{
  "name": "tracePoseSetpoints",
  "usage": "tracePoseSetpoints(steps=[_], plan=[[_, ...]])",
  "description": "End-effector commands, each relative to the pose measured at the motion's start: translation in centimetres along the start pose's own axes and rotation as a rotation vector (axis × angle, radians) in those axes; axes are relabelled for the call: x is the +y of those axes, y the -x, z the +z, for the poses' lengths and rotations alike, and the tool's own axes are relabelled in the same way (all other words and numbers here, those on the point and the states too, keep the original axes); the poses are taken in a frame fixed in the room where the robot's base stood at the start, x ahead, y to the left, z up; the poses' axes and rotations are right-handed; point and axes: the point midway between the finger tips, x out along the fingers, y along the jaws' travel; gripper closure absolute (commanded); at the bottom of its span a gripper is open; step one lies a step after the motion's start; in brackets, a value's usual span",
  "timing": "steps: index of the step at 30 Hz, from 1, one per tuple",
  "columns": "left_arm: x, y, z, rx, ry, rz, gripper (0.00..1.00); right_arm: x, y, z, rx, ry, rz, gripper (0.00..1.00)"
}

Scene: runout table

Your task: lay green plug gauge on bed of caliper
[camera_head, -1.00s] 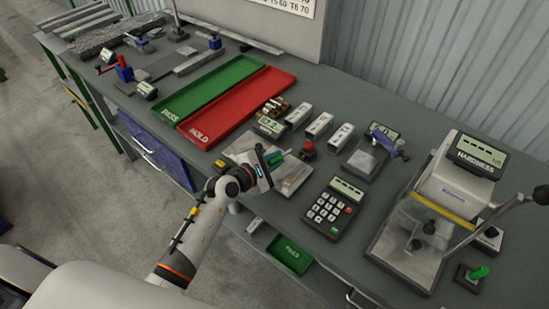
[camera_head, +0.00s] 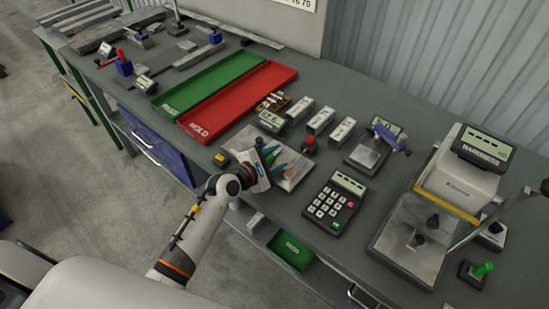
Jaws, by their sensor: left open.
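My left gripper (camera_head: 268,165) is open, low over the right part of a pale flat plate (camera_head: 296,171) on the bench. Green pieces (camera_head: 279,170) show at its fingertips, over the plate. They look like the green plug gauge, but the gripper partly hides them, and I cannot tell whether they touch the plate or the fingers. I cannot tell for certain which instrument is the caliper; the pale plate may be its bed. A small instrument with a grey base (camera_head: 367,157), a display and a blue part stands to the right. My right gripper is not in view.
The green tray (camera_head: 205,88) and red tray (camera_head: 245,100) lie behind. Several pale blocks (camera_head: 320,121), a red knob (camera_head: 309,142) and a keypad (camera_head: 333,203) stand around the plate.

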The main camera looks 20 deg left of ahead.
Motion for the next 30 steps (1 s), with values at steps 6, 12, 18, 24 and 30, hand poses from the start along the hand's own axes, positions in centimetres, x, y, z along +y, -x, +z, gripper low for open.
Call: tracePoseSetpoints(steps=[6, 12, 18, 24, 30], plan=[[0.1, 1.6, 0.2, -0.002, -0.001, 0.001, 0.56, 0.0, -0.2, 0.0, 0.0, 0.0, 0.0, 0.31], [0.2, 5.8, 0.2, -0.002, -0.002, 0.001, 0.56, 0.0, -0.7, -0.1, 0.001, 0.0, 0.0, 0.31], [0.2, 9.7, 0.2, -0.002, -0.003, 0.002, 0.56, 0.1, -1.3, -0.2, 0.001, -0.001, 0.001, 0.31], [0.1, 11.7, 0.1, -0.001, -0.001, 0.001, 0.56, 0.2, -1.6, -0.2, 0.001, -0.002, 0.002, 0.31], [0.0, 12.0, 0.0, 0.0, 0.0, 0.0, 0.56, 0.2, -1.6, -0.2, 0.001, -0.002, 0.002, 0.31]])
